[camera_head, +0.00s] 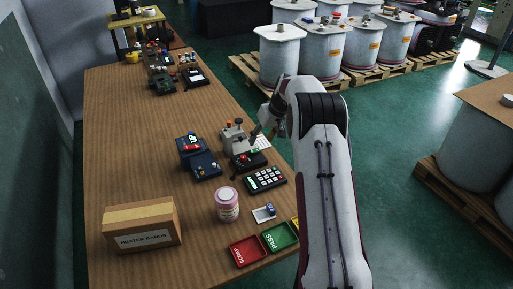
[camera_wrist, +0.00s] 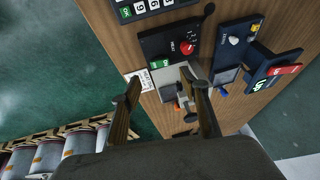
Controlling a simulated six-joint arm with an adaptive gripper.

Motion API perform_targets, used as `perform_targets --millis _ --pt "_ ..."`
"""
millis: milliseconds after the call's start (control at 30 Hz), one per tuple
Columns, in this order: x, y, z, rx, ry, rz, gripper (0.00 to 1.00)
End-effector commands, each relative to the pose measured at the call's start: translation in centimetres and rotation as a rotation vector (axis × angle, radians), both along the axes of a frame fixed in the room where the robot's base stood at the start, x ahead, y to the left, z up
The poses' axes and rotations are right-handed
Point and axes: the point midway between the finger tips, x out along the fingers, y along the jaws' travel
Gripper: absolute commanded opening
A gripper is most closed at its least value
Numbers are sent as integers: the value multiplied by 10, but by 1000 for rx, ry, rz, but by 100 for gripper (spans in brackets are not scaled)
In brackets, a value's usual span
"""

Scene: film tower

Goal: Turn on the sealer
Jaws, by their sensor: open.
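The sealer stands at the right edge of the wooden table, with a grey body (camera_head: 233,138) and an orange-topped part. Its black control box (camera_head: 249,161) sits just in front of it. In the wrist view the box (camera_wrist: 168,42) shows a red knob (camera_wrist: 187,47), a small green piece (camera_wrist: 160,65) on its near side and a black lever at one corner. The grey body (camera_wrist: 180,78) is partly hidden behind a finger. My gripper (camera_wrist: 160,78) is open and empty above the sealer, its fingers apart. In the head view my gripper (camera_head: 262,128) is beside the sealer's right side.
A black keypad (camera_head: 265,179), a blue device (camera_head: 198,157), a pink-labelled jar (camera_head: 227,204), a cardboard box (camera_head: 140,228) and red (camera_head: 248,250) and green (camera_head: 279,236) trays share the table. A white printed card (camera_wrist: 138,80) lies beside the sealer. The table's middle left is clear.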

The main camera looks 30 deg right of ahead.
Motion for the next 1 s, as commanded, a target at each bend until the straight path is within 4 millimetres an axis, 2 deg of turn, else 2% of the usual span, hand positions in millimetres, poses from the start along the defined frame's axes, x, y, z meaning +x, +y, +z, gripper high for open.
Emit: perform_targets --millis 633,1000 --pt "23 8 -55 1 1 1 44" --pt "28 10 -66 0 0 0 44"
